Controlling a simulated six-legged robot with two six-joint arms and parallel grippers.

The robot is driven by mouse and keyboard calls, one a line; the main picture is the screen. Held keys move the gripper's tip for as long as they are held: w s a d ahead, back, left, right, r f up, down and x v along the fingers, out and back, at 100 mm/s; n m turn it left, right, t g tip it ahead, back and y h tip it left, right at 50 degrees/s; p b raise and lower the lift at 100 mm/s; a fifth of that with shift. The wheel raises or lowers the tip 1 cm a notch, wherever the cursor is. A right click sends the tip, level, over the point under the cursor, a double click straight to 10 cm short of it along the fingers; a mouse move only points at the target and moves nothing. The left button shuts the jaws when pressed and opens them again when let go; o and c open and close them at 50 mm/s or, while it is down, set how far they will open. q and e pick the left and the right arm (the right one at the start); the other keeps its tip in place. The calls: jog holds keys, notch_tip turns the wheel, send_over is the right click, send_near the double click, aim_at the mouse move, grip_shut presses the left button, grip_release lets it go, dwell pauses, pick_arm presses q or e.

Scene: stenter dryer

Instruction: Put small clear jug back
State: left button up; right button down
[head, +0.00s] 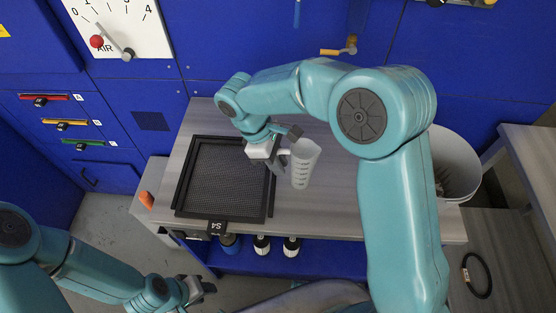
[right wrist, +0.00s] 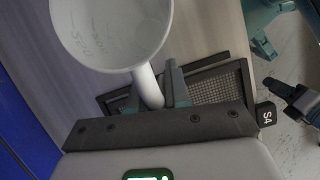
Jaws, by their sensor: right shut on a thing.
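The small clear jug (head: 304,165) has dark scale marks on its side. My right gripper (head: 284,154) is shut on its handle and holds it over the grey worktop, just right of a black mesh tray (head: 182,185). In the right wrist view the jug (right wrist: 110,35) shows its round mouth, and its handle (right wrist: 149,88) lies between my right fingers (right wrist: 160,90). My left gripper (head: 203,289) is low at the left, in front of the bench; its fingers are too small to judge.
The tray bears a tag S4 (head: 217,227) and is empty. Dark-capped bottles (head: 262,244) stand on the blue shelf below the worktop (head: 330,210). A white bin (head: 458,165) stands at the right. Blue cabinets (head: 250,45) close off the back. The worktop right of the tray is clear.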

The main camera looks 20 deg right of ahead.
jog(key=shift+s, duration=0.1)
jog(key=c, duration=1.1)
grip_release()
jog(key=shift+f, duration=0.1)
jog(key=shift+a+r, duration=0.1)
jog(key=shift+r, duration=0.25)
jog(key=v, duration=1.1)
jog(key=shift+r, duration=0.35)
